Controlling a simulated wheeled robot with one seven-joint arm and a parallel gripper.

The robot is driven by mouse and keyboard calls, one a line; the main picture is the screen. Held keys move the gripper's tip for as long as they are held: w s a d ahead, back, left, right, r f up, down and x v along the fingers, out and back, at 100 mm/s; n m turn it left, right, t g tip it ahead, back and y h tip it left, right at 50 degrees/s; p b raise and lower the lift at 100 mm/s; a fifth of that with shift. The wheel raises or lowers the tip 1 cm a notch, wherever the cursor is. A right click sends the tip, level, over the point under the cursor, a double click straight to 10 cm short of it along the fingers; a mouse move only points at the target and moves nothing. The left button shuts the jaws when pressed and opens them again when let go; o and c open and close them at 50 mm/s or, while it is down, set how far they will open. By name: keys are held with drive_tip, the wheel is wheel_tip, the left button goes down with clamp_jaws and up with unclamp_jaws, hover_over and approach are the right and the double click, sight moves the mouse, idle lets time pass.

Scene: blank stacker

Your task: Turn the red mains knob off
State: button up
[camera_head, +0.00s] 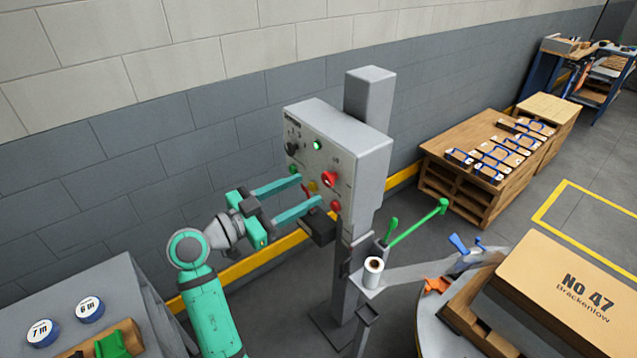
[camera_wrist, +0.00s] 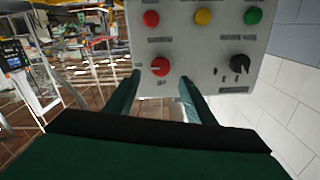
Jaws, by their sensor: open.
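The red mains knob (camera_head: 330,179) is on the face of a grey control box (camera_head: 372,150) on a post. It also shows in the wrist view (camera_wrist: 160,66), with a pale mark on it; the small labels around it are too blurred to read. My gripper (camera_head: 309,192) is open, its two teal fingers pointing at the panel. In the wrist view the knob appears between and just beyond the fingertips (camera_wrist: 159,80). I see no contact with the knob, and the remaining gap is hard to judge.
A black knob (camera_wrist: 240,63) and red (camera_wrist: 151,18), yellow (camera_wrist: 203,16) and green (camera_wrist: 253,15) buttons share the panel. A dark box (camera_head: 320,228) sits below the fingers.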

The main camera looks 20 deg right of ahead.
sight(326, 180)
drive_tip(key=x, duration=0.5)
drive_tip(key=shift+w+d, duration=0.15)
drive_tip(key=shift+d, duration=0.2)
drive_tip(key=c, duration=1.1)
drive_tip(key=shift+o, duration=0.2)
